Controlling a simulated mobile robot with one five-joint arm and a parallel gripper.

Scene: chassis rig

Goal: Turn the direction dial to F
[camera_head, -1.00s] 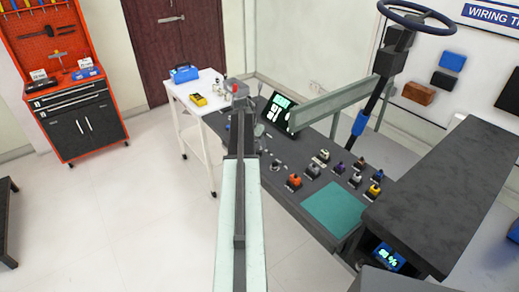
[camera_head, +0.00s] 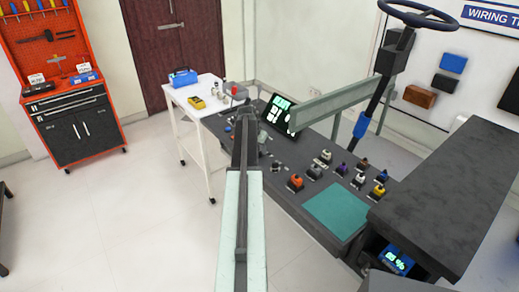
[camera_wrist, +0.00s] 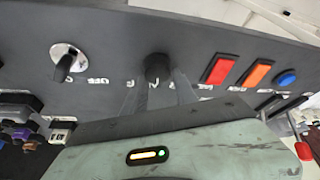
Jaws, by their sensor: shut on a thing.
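In the wrist view, a round black knob, taken as the direction dial (camera_wrist: 157,66), stands on the dark panel straight ahead of my gripper (camera_wrist: 160,84). The gripper's two narrow fingers reach up to the knob, one on each side, and are shut on it. White lettering lies on the panel around the knob, partly hidden by the fingers and too blurred to read, so the dial's setting cannot be told. In the head view, my arm reaches over the console (camera_head: 285,182) to its far left part and hides the dial.
In the wrist view, a black switch on a silver plate (camera_wrist: 67,62) is to the left. A red button (camera_wrist: 219,69), an orange button (camera_wrist: 257,73) and a blue button (camera_wrist: 286,78) are to the right. In the head view, a white table (camera_head: 204,100) stands beside the console.

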